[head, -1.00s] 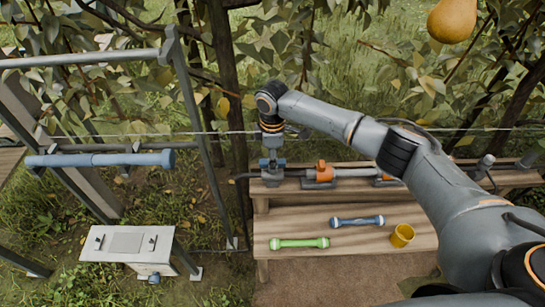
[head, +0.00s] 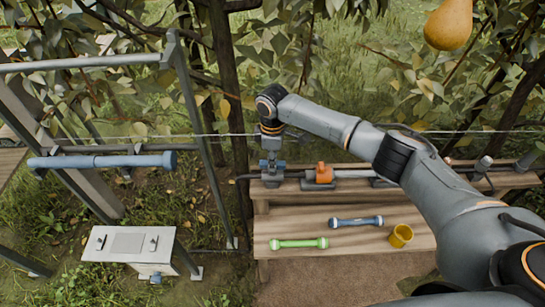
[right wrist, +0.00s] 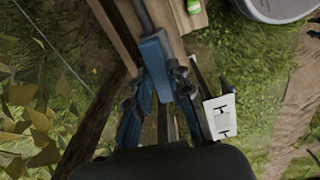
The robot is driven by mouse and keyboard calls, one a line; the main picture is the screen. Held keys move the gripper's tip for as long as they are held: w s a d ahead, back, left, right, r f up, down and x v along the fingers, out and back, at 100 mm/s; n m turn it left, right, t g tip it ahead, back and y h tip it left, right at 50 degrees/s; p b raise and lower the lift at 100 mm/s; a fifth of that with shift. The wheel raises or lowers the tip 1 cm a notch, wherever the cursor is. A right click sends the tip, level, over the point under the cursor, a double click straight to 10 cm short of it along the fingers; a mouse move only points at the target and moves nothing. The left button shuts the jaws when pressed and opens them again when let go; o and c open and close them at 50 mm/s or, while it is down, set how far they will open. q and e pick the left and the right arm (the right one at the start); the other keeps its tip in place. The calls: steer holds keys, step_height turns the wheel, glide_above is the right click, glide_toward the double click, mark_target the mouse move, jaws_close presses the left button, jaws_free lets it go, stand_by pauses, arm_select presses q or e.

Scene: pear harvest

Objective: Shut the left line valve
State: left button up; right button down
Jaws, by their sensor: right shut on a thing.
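A dark line (head: 350,173) runs along the back of the wooden bench, with an orange valve (head: 320,174) on a grey mount. My right gripper (head: 272,172) points down at the left end of this line, left of the orange valve. It is shut on a blue part, which looks like the left valve's handle; it shows in the right wrist view (right wrist: 153,68) between the fingers, in line with a grey pipe. The fingers hide much of it, so its exact angle is unclear. My left gripper is out of view.
On the wooden bench (head: 350,212) lie a green-ended bar (head: 298,243), a blue-ended bar (head: 357,222) and a yellow cup (head: 400,236). A metal frame with a blue bar (head: 105,161) and a white box (head: 128,242) stand left. A pear (head: 450,24) hangs upper right.

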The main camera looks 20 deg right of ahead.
steer(key=m+p, duration=0.5)
steer(key=shift+s+r, duration=0.1)
steer(key=shift+r, duration=0.1)
steer(key=m+p, duration=0.2)
steer(key=m, duration=0.1)
steer(key=shift+p, duration=0.3)
steer(key=m+p, duration=0.2)
steer(key=m, duration=0.2)
steer(key=shift+p, duration=0.35)
steer(key=shift+f+m+p, duration=0.15)
steer(key=shift+m+p, duration=0.8)
steer(key=shift+m, duration=1.55)
steer(key=c, duration=1.2)
jaws_free()
